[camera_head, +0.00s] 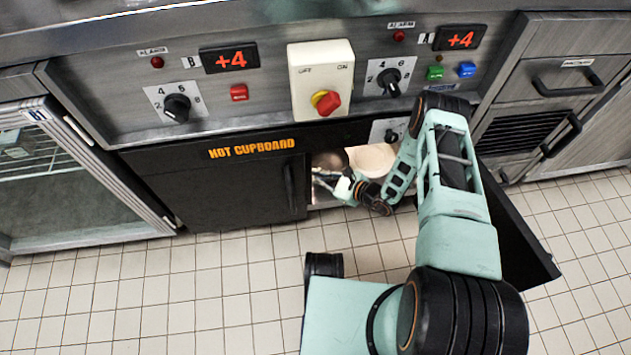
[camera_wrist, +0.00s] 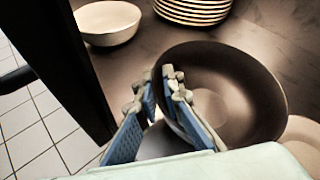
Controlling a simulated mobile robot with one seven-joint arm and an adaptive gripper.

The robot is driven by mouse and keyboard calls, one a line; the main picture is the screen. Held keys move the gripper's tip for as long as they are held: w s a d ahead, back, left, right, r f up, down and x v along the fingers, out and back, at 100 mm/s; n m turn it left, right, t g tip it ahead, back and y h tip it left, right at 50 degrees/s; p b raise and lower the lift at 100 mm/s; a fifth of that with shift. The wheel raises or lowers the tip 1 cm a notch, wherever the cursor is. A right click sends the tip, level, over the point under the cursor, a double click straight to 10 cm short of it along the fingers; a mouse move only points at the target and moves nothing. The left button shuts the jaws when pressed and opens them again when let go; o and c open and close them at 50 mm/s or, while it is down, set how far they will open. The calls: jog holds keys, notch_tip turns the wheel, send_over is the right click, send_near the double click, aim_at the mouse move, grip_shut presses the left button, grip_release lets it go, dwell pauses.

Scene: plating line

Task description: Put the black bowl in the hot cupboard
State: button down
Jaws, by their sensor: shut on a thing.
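The black bowl (camera_wrist: 238,100) shows in the wrist view, tilted a little, with its near left rim between my fingers. My gripper (camera_wrist: 168,88) is shut on that rim. In the head view my gripper (camera_head: 325,176) reaches into the open right half of the hot cupboard (camera_head: 225,195), under the orange lettering. The right door (camera_head: 522,240) stands open, partly behind my arm; the left door is shut.
Inside the cupboard, a white bowl (camera_wrist: 107,24) stands near the dark upright edge (camera_wrist: 72,75), and a stack of plates (camera_wrist: 192,8) is behind the black bowl. Another pale dish (camera_wrist: 303,134) lies at the right. Tiled floor (camera_head: 250,280) is clear in front.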

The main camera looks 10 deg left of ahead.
notch_tip(320, 180, down, 3)
jog(key=shift+a+f+b, duration=0.1)
jog(key=shift+f+b, duration=0.1)
jog(key=shift+b, duration=0.35)
jog(key=shift+r, duration=0.1)
jog(key=c, duration=2.1)
grip_release()
jog(key=shift+s+d+r, duration=0.1)
jog(key=shift+d, duration=0.1)
jog(key=shift+p+v, duration=1.9)
jog(key=shift+v, duration=3.9)
